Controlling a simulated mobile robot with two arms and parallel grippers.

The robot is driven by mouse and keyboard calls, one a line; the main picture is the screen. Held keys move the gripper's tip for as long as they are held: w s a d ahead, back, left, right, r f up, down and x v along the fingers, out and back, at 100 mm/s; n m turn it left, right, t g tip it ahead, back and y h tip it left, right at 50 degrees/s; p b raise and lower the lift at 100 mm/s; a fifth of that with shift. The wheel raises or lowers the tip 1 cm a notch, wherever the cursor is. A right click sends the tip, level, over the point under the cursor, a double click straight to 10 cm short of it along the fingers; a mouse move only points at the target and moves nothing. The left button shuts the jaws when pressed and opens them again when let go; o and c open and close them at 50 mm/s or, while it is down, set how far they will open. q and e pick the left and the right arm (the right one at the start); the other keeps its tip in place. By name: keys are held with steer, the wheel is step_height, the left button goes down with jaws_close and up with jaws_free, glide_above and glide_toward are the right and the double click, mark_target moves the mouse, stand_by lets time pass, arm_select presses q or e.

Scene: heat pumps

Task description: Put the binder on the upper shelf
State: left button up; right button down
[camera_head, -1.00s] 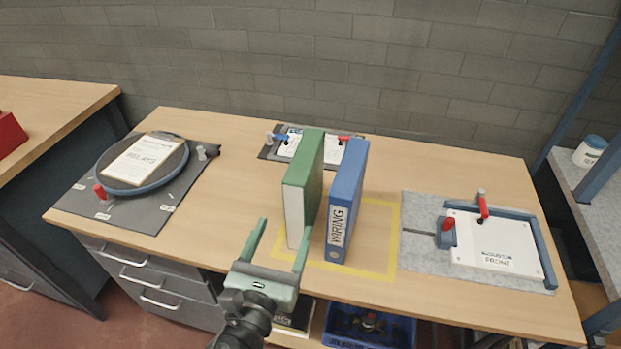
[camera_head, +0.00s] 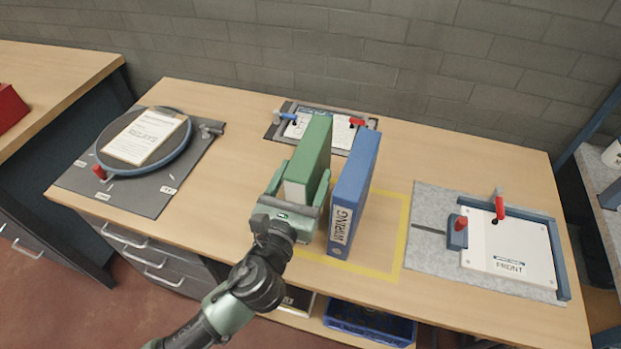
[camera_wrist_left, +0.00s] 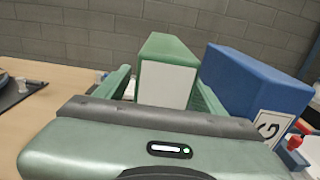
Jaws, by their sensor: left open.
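A green binder (camera_head: 312,160) stands upright on the workbench, its white end facing me. A blue binder (camera_head: 356,190) labelled WIRING stands upright just to its right. My left gripper (camera_head: 297,187) is open, with one finger on each side of the green binder's near end. In the left wrist view, the green binder (camera_wrist_left: 167,72) sits between the two fingers, and the blue binder (camera_wrist_left: 255,85) is outside the right finger. I cannot tell whether the fingers touch the green binder. My right gripper is not in view.
A yellow outline (camera_head: 400,235) marks the bench around the binders. A round turntable (camera_head: 120,160) is at left, a clamp fixture with a white plate (camera_head: 510,245) at right, and a clipped sheet (camera_head: 325,125) behind. A blue crate (camera_head: 370,325) is below, shelving (camera_head: 608,185) at far right.

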arm_select(q)
steer(key=shift+x, duration=1.05)
jaws_close()
steer(key=shift+r, duration=0.1)
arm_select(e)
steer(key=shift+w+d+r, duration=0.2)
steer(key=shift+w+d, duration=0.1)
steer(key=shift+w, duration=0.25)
